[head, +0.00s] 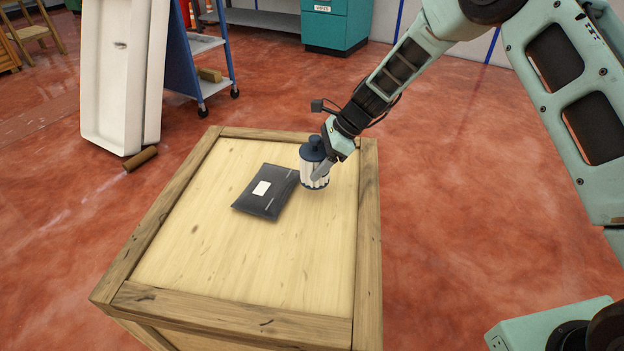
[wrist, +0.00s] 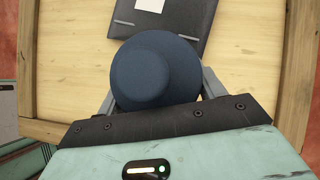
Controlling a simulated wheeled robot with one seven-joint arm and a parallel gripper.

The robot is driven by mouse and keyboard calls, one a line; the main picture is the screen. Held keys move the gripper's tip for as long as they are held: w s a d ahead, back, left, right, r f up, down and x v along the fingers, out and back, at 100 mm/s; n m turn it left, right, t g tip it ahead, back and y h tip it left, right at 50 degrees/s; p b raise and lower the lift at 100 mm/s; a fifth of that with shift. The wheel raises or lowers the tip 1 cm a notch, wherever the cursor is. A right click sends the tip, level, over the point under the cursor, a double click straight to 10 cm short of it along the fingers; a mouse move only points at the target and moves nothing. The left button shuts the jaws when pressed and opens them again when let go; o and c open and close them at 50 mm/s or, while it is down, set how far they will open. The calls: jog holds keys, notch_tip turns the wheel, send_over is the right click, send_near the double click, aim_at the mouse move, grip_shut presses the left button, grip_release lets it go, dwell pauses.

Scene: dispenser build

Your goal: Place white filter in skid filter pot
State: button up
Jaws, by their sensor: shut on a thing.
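The white filter (head: 314,170) has a pleated white body and a dark blue cap with a round knob. It stands upright at the far right of a wooden crate top. My gripper (head: 324,172) is shut on it from the right side. In the wrist view the blue cap (wrist: 156,75) is seen from above between the two fingers (wrist: 158,92). I cannot tell whether the filter's base touches the crate. No skid filter pot can be made out in either view.
The wooden crate (head: 150,297) has a raised frame. A black folder (head: 265,192) with a white label lies just left of the filter; it also shows in the wrist view (wrist: 185,22). A blue cart (head: 196,60), a white panel (head: 115,75) and a teal cabinet (head: 337,25) stand behind. The crate's front is clear.

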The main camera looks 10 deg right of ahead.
jog(key=shift+f+b, duration=0.55)
jog(key=shift+f, duration=1.4)
jog(key=shift+f, duration=0.1)
jog(key=o, duration=1.1)
